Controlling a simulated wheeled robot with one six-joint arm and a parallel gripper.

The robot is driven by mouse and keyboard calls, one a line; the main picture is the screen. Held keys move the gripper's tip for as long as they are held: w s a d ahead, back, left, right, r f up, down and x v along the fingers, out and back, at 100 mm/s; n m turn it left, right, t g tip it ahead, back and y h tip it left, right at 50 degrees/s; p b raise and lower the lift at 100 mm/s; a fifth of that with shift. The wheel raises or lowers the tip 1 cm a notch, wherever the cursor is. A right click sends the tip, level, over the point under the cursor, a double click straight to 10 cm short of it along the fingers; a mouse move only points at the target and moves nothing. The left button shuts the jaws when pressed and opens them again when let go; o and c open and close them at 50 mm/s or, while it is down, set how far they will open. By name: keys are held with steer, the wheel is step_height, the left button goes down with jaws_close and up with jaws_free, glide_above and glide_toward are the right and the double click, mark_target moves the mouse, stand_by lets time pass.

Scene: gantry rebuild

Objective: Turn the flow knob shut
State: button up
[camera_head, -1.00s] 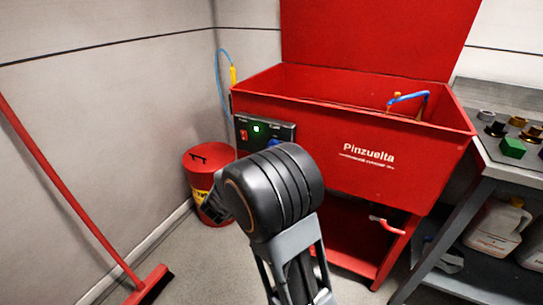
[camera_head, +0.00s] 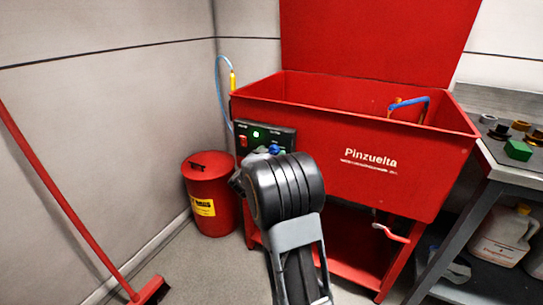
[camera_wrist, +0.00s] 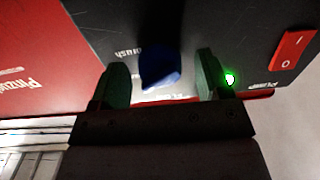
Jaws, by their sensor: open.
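The blue knob (camera_head: 275,149) sits on the black control panel (camera_head: 286,133) at the front left of the red parts washer (camera_head: 330,140). In the wrist view the knob (camera_wrist: 160,66) lies between the two dark green fingers of my gripper (camera_wrist: 160,78). The gripper is open, with a gap showing on each side of the knob. I cannot tell how far the fingertips reach along the knob. In the head view my wrist hides most of the gripper. The knob's pointer or setting cannot be made out.
A lit green lamp (camera_wrist: 229,79) and a red rocker switch (camera_wrist: 292,50) share the panel. A red bin (camera_head: 213,205) stands left of the washer. A red broom (camera_head: 75,205) leans at the left. A grey workbench (camera_head: 500,165) stands at the right.

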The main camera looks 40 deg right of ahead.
steer(key=c, duration=0.9)
steer(key=shift+r+p, duration=0.15)
steer(key=shift+p, duration=0.35)
steer(key=n+p, duration=0.2)
steer(key=p, duration=0.1)
steer(key=shift+r, duration=0.2)
steer(key=n+p, duration=0.3)
steer(key=p, duration=0.1)
steer(key=n+p, duration=0.3)
steer(key=p, duration=0.1)
steer(key=shift+f, duration=0.1)
steer(key=shift+f+n+p, duration=0.15)
steer(key=shift+n+p, duration=1.45)
steer(key=shift+n, duration=0.4)
